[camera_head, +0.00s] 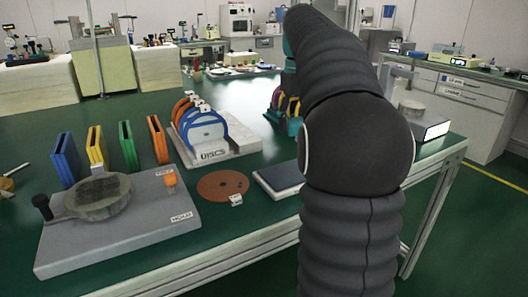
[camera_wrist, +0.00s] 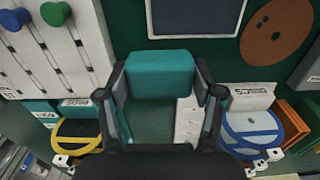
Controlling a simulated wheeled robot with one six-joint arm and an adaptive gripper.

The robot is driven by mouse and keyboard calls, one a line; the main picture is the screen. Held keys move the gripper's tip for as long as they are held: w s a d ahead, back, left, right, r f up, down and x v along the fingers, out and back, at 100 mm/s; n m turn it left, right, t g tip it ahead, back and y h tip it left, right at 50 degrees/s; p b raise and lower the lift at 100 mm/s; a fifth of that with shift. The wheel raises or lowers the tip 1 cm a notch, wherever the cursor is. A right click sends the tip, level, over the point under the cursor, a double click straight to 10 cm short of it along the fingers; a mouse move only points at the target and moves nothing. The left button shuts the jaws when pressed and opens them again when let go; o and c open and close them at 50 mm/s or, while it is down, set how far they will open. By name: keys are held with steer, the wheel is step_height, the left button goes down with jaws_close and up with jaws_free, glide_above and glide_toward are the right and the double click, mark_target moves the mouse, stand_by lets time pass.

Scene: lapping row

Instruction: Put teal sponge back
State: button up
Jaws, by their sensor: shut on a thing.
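The teal sponge (camera_wrist: 160,74) is a rounded block in the wrist view. My gripper (camera_wrist: 160,82) is shut on it, one finger at each side. The sponge appears held above the green bench top (camera_wrist: 150,120), but its exact height is hard to tell. In the head view my arm hides the gripper and sponge. A teal-based holder with coloured pieces (camera_head: 284,108) stands just left of my arm there. No place marked for the sponge can be made out with certainty.
The disc rack (camera_head: 240,147), brown disc (camera_head: 222,186) and dark flat plate (camera_head: 280,178) lie left of my arm. A grey machine base (camera_head: 130,225) and several upright coloured holders stand farther left. A slotted board with knobs (camera_wrist: 45,50) is at the wrist view's left.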

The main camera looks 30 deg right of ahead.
glide_above(264, 158)
step_height(264, 158, down, 5)
steer(key=shift+s, duration=0.15)
steer(key=shift+f+b, duration=0.4)
steer(key=shift+f, duration=1.65)
steer(key=shift+f, duration=0.2)
steer(key=o, duration=1.2)
steer(key=shift+r, duration=0.1)
step_height(264, 158, up, 12)
steer(key=p, duration=0.1)
steer(key=shift+r, duration=0.1)
